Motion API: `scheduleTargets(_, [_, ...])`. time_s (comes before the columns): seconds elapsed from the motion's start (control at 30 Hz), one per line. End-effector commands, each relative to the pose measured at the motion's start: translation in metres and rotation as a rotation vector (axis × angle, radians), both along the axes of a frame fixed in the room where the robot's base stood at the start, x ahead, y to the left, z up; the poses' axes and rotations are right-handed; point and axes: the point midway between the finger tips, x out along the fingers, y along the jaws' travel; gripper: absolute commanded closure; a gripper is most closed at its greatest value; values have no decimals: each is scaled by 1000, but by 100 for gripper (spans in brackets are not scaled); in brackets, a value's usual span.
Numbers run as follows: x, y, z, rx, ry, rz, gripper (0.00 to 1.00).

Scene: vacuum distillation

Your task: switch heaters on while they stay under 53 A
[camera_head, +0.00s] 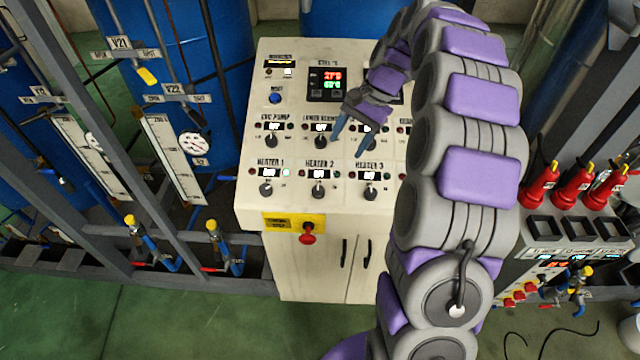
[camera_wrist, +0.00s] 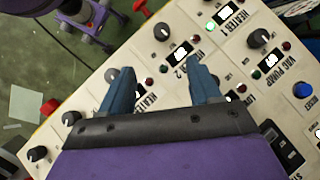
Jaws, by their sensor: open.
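The pale control panel (camera_head: 390,215) carries rows of black knobs with small displays and lamps. In the head view, the heater 1 knob (camera_head: 266,189), heater 2 knob (camera_head: 318,189) and heater 3 knob (camera_head: 370,190) form the lower row. A green lamp beside heater 1 looks lit. The heater display readings are too small to tell. My gripper (camera_head: 348,147) is open and empty above the upper knob row. In the wrist view, its fingers (camera_wrist: 162,78) spread over the panel near the heater 2 knob (camera_wrist: 162,32) and heater 3 knob (camera_wrist: 112,75). My arm hides the panel's right side.
A meter screen (camera_head: 328,84) shows red and green digits. A red emergency button (camera_head: 307,238) projects from the panel's front. Blue drums and grey frames stand at left. A bench with red-topped items (camera_head: 572,185) stands at right.

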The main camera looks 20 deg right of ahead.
Motion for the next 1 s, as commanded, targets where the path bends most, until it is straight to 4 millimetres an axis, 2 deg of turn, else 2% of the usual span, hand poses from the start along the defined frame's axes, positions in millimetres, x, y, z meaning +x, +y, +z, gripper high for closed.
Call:
scheduleTargets(0.33, [-7,39,-56,-7,6,4,37])
scheduleTargets(0.6, [-11,56,-103,-3,4,3,37])
scheduleTargets(0.8, [-11,63,-126,-1,0,1,37])
scheduleTargets(1.0, [-13,71,-135,-4,2,3,37])
